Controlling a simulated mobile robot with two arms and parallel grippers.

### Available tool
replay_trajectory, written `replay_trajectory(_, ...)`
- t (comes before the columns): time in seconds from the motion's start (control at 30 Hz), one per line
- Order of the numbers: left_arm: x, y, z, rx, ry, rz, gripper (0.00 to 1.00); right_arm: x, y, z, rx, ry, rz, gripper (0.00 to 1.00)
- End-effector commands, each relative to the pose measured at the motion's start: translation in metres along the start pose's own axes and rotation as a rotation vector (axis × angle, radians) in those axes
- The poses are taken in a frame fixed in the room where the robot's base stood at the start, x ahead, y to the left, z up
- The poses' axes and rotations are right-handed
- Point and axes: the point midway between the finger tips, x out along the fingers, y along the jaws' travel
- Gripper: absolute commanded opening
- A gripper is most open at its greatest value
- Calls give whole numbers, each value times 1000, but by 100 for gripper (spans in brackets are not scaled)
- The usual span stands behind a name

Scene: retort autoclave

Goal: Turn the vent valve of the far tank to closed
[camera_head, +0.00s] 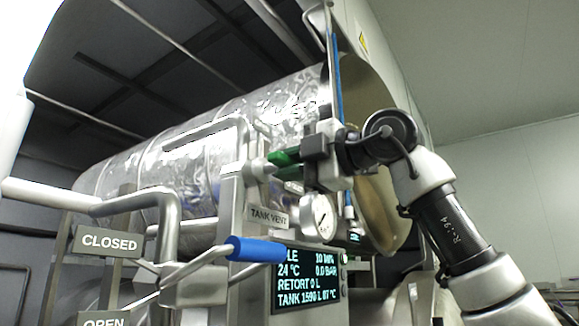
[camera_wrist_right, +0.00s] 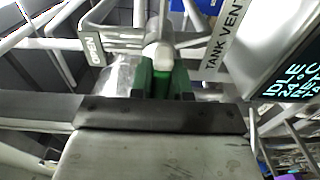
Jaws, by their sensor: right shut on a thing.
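My right gripper (camera_head: 287,165) comes in from the right, with its green fingers pointing left. It is shut on a pale rounded handle end (camera_head: 258,169) just above the TANK VENT label (camera_head: 268,217); I take this as the vent valve's handle. In the right wrist view, the pale handle end (camera_wrist_right: 158,53) shows between the two green fingers (camera_wrist_right: 161,78). The TANK VENT label (camera_wrist_right: 224,38) is to its right there, and an OPEN sign (camera_wrist_right: 94,46) is to its left. The fingers hide part of the handle. My left gripper is not in view.
A large shiny tank (camera_head: 190,150) lies behind. A pressure gauge (camera_head: 319,216) and a lit display (camera_head: 305,282) are below my right gripper. A blue-gripped lever (camera_head: 255,250) sticks out at the front. A CLOSED sign (camera_head: 108,242) stands above an OPEN sign (camera_head: 103,321) at left.

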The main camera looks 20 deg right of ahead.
Motion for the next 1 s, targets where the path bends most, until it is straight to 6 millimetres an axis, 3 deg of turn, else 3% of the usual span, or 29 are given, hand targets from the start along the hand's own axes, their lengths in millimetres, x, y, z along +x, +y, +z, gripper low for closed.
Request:
replay_trajectory(0.17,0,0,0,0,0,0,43,0,-1,1,5,-1,-3,0)
replay_trajectory(0.2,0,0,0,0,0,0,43,0,-1,1,5,-1,-3,18)
replay_trajectory(0.37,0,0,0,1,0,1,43,0,-1,1,4,-1,-3,43)
replay_trajectory(0.73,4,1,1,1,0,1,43,-7,-2,1,1,-1,0,43)
replay_trajectory(1.0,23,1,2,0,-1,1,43,-58,-4,1,1,-2,3,43)
